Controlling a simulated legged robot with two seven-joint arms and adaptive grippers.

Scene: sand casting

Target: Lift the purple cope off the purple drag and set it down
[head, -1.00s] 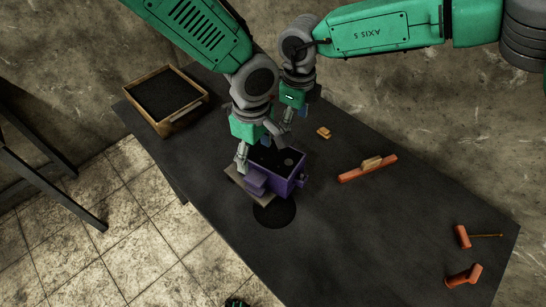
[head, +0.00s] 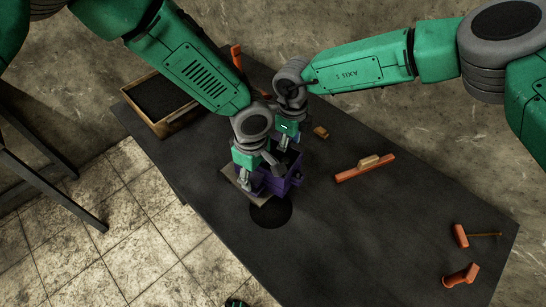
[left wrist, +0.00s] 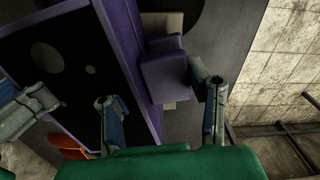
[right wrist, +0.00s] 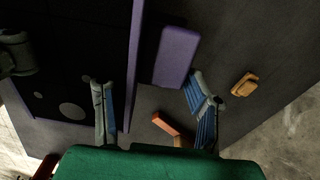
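The purple cope (head: 284,181) is stacked on the purple drag on the table; the seam is too small to make out, and my grippers hide part of the flask. Black sand with round holes fills its top. My left gripper (head: 254,184) is at its near-left side. In the left wrist view its open fingers straddle the purple wall and a lug (left wrist: 165,72), one finger over the sand and one outside. My right gripper (head: 284,146) is at the far side. In the right wrist view its open fingers likewise straddle the wall and lug (right wrist: 173,55).
A pale board (head: 262,199) lies under the flask, beside a dark round patch (head: 272,213). A wooden sand tray (head: 176,122) stands at the back left. An orange float (head: 364,168), a small wooden block (head: 321,132) and orange tools (head: 461,276) lie right.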

